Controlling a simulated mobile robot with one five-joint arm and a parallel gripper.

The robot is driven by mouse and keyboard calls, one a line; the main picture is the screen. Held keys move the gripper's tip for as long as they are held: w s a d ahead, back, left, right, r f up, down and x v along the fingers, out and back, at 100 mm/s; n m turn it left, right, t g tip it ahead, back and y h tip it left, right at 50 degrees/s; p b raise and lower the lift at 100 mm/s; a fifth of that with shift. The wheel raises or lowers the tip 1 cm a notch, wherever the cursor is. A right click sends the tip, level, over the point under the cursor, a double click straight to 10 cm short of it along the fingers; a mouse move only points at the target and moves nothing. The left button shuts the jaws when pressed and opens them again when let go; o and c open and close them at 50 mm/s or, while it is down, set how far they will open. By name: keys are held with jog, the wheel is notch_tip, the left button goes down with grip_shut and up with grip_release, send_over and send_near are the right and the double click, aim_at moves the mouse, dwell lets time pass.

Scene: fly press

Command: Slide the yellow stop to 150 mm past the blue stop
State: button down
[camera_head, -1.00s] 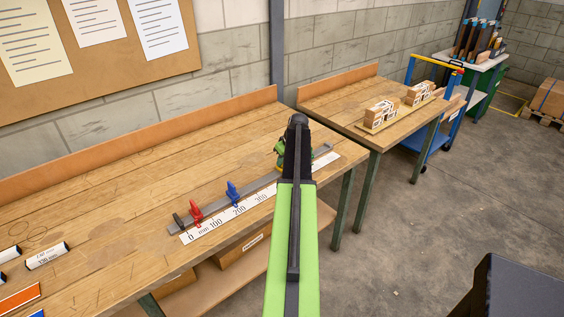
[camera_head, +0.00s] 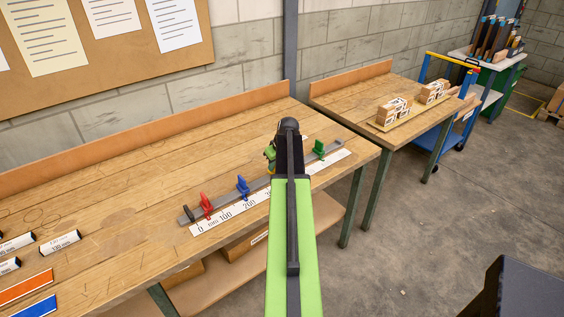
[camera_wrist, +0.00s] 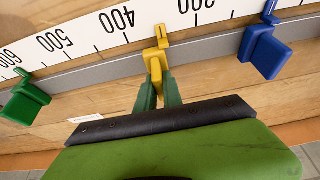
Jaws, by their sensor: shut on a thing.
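The yellow stop (camera_wrist: 158,60) sits on the grey rail (camera_wrist: 212,47) in the wrist view, between the 400 and 300 marks, roughly midway. My gripper (camera_wrist: 158,88) is shut on its lower tab. The blue stop (camera_wrist: 266,50) is to its right in the wrist view, apart from it, near the scale's 200 part. The white scale (camera_head: 228,215) runs along the rail's near side.
A green stop (camera_head: 319,148) is on the rail beyond the yellow one; it also shows in the wrist view (camera_wrist: 25,100). A red stop (camera_head: 206,205) is near zero. Labelled blocks (camera_head: 60,242) lie at the left of the bench (camera_head: 120,235). A second table (camera_head: 350,92) stands to the right.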

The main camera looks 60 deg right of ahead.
jog(key=c, duration=1.5)
grip_release()
jog(key=p+v, duration=1.6)
jog(key=v, duration=0.1)
jog(key=shift+a+r, duration=0.1)
jog(key=shift+r, duration=0.15)
jog(key=shift+w, duration=0.1)
